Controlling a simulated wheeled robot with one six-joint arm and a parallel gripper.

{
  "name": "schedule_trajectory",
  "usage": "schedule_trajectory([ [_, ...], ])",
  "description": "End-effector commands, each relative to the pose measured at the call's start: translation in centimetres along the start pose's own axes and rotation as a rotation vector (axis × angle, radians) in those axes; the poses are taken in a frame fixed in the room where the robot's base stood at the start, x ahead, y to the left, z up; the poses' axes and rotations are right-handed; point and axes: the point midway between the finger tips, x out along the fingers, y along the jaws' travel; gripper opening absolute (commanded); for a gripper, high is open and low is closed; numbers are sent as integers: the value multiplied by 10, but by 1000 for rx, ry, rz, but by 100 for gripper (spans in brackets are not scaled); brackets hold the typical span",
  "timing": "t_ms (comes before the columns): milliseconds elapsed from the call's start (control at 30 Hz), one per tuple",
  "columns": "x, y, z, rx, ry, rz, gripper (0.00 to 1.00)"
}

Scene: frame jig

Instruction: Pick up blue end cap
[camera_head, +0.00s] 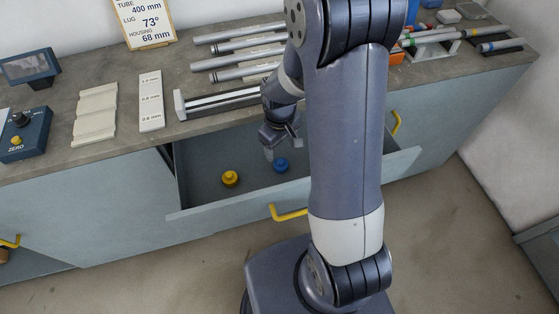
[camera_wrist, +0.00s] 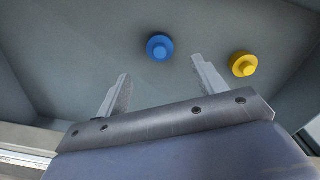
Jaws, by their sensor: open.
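The blue end cap (camera_head: 281,165) sits on the floor of the open drawer (camera_head: 207,207), to the right of a yellow end cap (camera_head: 230,178). In the wrist view the blue end cap (camera_wrist: 159,47) lies beyond my fingertips, between their lines, and the yellow end cap (camera_wrist: 243,64) is to the right, just past the right finger. My gripper (camera_wrist: 160,78) is open and empty. In the head view my gripper (camera_head: 270,150) points down into the drawer, beside the blue end cap and apart from it.
The drawer's front has a yellow handle (camera_head: 289,212), and its walls surround both caps. On the worktop (camera_head: 62,160) above are a channel fixture (camera_head: 222,101), several tubes (camera_head: 240,45), white gauge strips (camera_head: 150,101) and a blue ZERO box (camera_head: 24,136). My arm hides the drawer's right part.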

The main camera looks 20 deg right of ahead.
Motion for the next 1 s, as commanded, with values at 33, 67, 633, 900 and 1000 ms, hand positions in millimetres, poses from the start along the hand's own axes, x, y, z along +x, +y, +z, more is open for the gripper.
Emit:
schedule_trajectory([
  [33,9,0,1,0,-5,-2,66],
  [67,14,-1,2,1,-6,-3,66],
  [633,59,0,-1,1,-4,-2,66],
  [900,87,0,-3,2,-3,-2,66],
  [1000,91,0,-3,2,-1,-1,66],
])
